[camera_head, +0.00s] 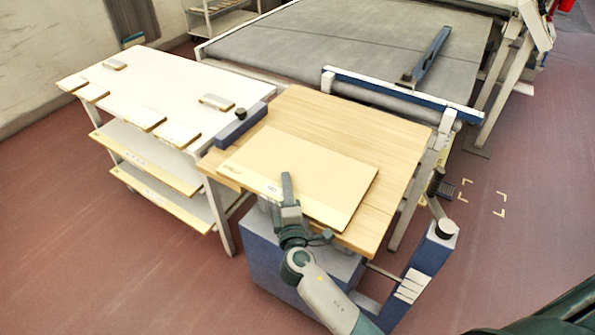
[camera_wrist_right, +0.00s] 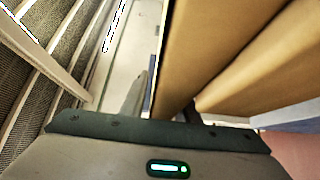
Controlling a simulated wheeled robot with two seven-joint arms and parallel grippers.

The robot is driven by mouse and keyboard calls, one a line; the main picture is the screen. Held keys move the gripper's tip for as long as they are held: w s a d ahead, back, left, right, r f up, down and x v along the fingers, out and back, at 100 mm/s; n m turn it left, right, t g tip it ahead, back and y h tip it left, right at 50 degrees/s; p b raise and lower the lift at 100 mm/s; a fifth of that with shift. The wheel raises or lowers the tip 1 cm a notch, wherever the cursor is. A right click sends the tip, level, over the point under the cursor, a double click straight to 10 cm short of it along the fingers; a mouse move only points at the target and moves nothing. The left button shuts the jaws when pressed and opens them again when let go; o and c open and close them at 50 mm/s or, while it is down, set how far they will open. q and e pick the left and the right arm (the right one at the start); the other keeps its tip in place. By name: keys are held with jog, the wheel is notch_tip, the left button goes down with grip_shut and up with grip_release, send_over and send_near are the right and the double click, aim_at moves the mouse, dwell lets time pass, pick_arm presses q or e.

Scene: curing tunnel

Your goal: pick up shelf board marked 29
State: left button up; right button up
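A pale flat shelf board (camera_head: 300,168) lies on the wooden table (camera_head: 390,130), its front edge at the table's front side. Dark marks show along that edge, too small to read surely. My right gripper (camera_head: 288,200) is at the middle of the front edge. In the right wrist view the gripper (camera_wrist_right: 165,108) has its fingers apart, one on each side of the tan board (camera_wrist_right: 205,50). A narrow light gap seems to show beside the left finger; the other finger is mostly hidden. My left gripper is not in view.
A blue block-like fixture (camera_head: 240,124) sits at the table's left corner. A white rack (camera_head: 165,85) with several small boards stands at the left. A wide grey conveyor (camera_head: 350,45) lies behind. A blue post (camera_head: 430,260) stands at the front right.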

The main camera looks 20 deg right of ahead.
grip_shut()
dwell(1.1)
